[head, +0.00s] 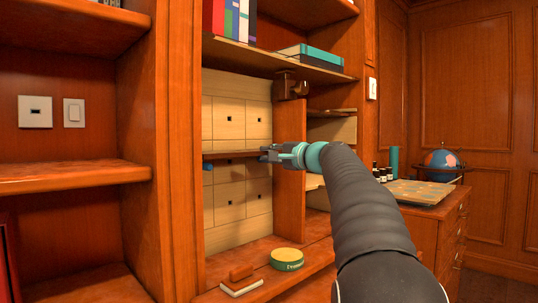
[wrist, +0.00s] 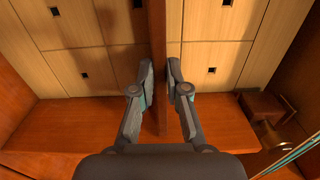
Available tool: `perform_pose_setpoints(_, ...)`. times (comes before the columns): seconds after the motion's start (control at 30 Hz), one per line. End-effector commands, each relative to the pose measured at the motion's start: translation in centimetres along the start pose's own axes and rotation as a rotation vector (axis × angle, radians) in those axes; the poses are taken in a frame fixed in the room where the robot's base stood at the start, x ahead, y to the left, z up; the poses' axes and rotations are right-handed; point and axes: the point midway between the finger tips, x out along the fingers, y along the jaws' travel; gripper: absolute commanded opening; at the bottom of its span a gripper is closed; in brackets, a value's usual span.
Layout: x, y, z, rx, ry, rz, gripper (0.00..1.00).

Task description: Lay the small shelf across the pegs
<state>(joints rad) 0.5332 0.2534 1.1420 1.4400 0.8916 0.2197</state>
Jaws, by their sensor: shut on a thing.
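The small shelf (head: 228,153) is a thin reddish-brown board, held roughly level inside the bookcase niche in the head view. My gripper (head: 266,153) is shut on its right part. In the wrist view the shelf (wrist: 157,40) runs up the picture between my gripper's two fingers (wrist: 161,75). One blue peg (head: 207,166) shows just below the shelf's left end; I cannot tell whether they touch. No other peg is clearly visible; my gripper hides part of the niche's right side.
Pale wooden panels with small dark square holes (head: 229,118) back the niche. A dark brown fixture (head: 290,86) juts out at the upper right. A round green-and-yellow tin (head: 286,259) and a book with a reddish block (head: 241,281) lie on the lower board.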

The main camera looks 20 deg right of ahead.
Motion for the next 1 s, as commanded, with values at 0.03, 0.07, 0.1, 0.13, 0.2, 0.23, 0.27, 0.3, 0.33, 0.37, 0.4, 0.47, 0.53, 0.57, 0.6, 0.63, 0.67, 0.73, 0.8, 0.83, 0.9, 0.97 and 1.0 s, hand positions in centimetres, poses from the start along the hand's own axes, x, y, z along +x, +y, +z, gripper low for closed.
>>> perform_pose_setpoints(0.03, 0.0, 0.0, 0.0, 0.0, 0.0, -0.001, 0.0)
perform_pose_setpoints(0.07, 0.0, 0.1, 0.0, 0.0, 0.0, -0.001, 0.0)
perform_pose_setpoints(0.1, 0.0, 0.1, 0.0, 0.0, 0.0, -0.001, 0.0)
perform_pose_setpoints(0.13, 0.0, 0.2, 0.0, 0.0, 0.0, -0.001, 0.0)
perform_pose_setpoints(0.2, 0.0, 0.3, 0.0, 0.0, 0.0, -0.001, 0.0)
perform_pose_setpoints(0.23, 0.0, 0.4, 0.0, 0.0, 0.0, -0.001, 0.0)
perform_pose_setpoints(0.27, 0.0, 0.4, 0.0, 0.0, 0.0, -0.001, 0.0)
perform_pose_setpoints(0.3, 0.0, 0.5, 0.0, 0.0, 0.0, -0.001, 0.0)
perform_pose_setpoints(0.33, 0.0, 0.6, 0.0, 0.0, 0.0, -0.001, 0.0)
perform_pose_setpoints(0.37, 0.0, 0.6, 0.0, 0.0, 0.0, -0.001, 0.0)
perform_pose_setpoints(0.4, 0.0, 0.7, 0.0, 0.0, 0.0, -0.001, 0.0)
perform_pose_setpoints(0.47, 0.0, 0.8, 0.0, 0.0, 0.0, -0.001, 0.0)
perform_pose_setpoints(0.53, 0.0, 0.9, 0.0, 0.0, 0.0, -0.001, 0.0)
perform_pose_setpoints(0.57, 0.0, 0.9, 0.0, 0.0, 0.0, -0.001, 0.0)
perform_pose_setpoints(0.6, 0.0, 1.0, 0.0, 0.0, 0.0, -0.001, 0.0)
perform_pose_setpoints(0.63, 0.0, 1.1, 0.0, 0.0, 0.0, -0.001, 0.0)
perform_pose_setpoints(0.67, 0.0, 1.1, 0.0, 0.0, 0.0, -0.001, 0.0)
perform_pose_setpoints(0.73, -0.1, 1.1, 0.0, 0.0, 0.0, -0.001, 0.21)
perform_pose_setpoints(0.8, 0.0, 1.1, 0.0, 0.0, 0.0, -0.001, 0.39)
perform_pose_setpoints(0.83, 0.0, 1.1, 0.0, 0.0, 0.0, -0.001, 0.43)
perform_pose_setpoints(0.9, 0.0, 1.1, 0.0, 0.0, 0.0, -0.001, 0.43)
perform_pose_setpoints(0.97, 0.0, 1.1, 0.0, 0.0, 0.0, -0.001, 0.43)
perform_pose_setpoints(1.0, 0.0, 1.1, 0.0, 0.0, 0.0, -0.001, 0.43)
